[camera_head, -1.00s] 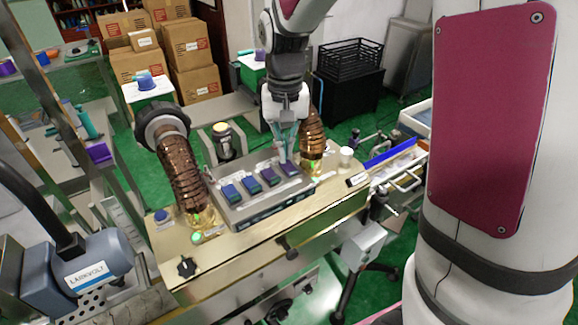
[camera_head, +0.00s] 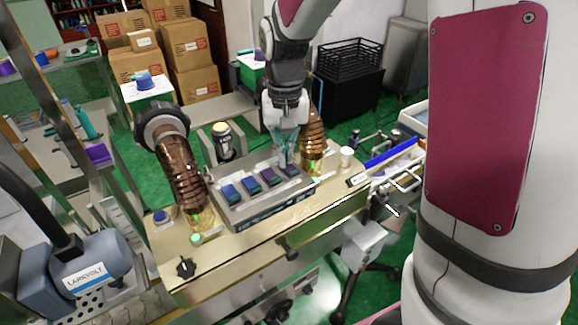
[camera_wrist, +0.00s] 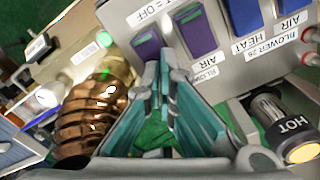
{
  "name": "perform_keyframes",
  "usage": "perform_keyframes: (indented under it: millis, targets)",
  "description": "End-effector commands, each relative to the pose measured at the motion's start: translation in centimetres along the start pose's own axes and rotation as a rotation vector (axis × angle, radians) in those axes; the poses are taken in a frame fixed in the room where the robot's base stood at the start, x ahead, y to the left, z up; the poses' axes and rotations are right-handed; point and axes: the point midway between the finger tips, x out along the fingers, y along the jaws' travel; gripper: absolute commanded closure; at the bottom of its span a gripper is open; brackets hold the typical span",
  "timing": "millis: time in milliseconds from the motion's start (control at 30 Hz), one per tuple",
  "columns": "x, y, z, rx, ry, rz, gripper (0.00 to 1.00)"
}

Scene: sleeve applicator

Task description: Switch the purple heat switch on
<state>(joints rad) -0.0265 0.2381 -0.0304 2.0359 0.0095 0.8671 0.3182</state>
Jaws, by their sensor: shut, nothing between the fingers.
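The control box (camera_head: 268,204) on the bench carries a row of rocker switches, two blue at left and two purple at right in the head view. The inner purple switch (camera_head: 270,177) and the outer purple switch (camera_head: 290,170) also show in the wrist view, inner (camera_wrist: 195,31) and outer (camera_wrist: 147,43). Labels with HEAT and AIR are partly hidden, so I cannot tell which purple switch is heat. My gripper (camera_head: 284,162) is shut and empty, pointing down by the right end of the box. In the wrist view its fingertips (camera_wrist: 163,66) overlap the outer purple switch's lower edge; contact is unclear.
A copper-coloured ribbed hose (camera_head: 181,172) stands left of the box and another (camera_head: 313,135) close right of my gripper. The bench front (camera_head: 250,245) is mostly clear.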

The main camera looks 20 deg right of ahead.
Motion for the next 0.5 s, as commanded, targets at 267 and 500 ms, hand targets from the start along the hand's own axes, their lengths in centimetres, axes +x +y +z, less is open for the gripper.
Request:
perform_keyframes:
  millis: [267,500]
  targets:
    - [0.3,0.0,0.0,0.000,-0.001,0.000,1.00]
    - [-1.0,0.0,0.1,0.000,0.001,0.000,1.00]
